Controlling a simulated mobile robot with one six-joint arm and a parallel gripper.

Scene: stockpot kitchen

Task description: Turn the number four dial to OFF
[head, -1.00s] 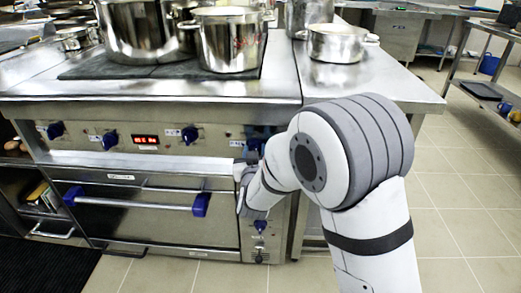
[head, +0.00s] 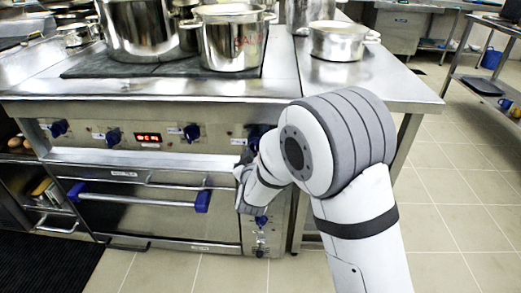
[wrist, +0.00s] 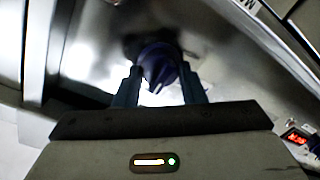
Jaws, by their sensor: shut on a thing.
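A row of blue dials sits on the front panel of the steel range.
Other dials (head: 191,132) and a red display (head: 148,138) are to the left. Below are the oven door handle (head: 140,199) and a lower blue dial (head: 261,222). A large steel pot (head: 230,42) and a smaller pot (head: 337,42) stand on top.

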